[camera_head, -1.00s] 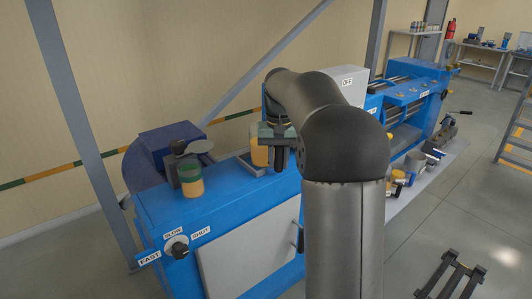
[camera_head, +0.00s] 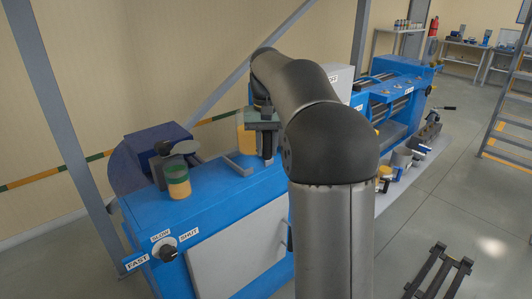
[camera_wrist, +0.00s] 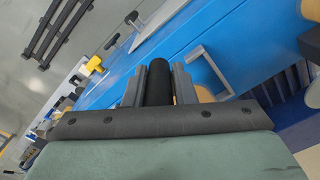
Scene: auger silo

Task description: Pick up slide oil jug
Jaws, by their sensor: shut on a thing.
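The slide oil jug appears as an amber-yellow container (camera_head: 245,141) above the blue cabinet top in the head view. My gripper (camera_head: 267,147) is at its right side, and my arm hides part of it. In the wrist view my gripper (camera_wrist: 159,84) is shut on a dark upright grip (camera_wrist: 159,82), apparently the jug's handle. An amber patch (camera_wrist: 196,84) shows just behind the right finger. The jug looks upright and a little clear of the cabinet top.
A low grey bracket (camera_head: 236,164) lies below the jug. A grey post (camera_head: 55,125) rises at left. A speed knob (camera_head: 167,250) is on the cabinet front.

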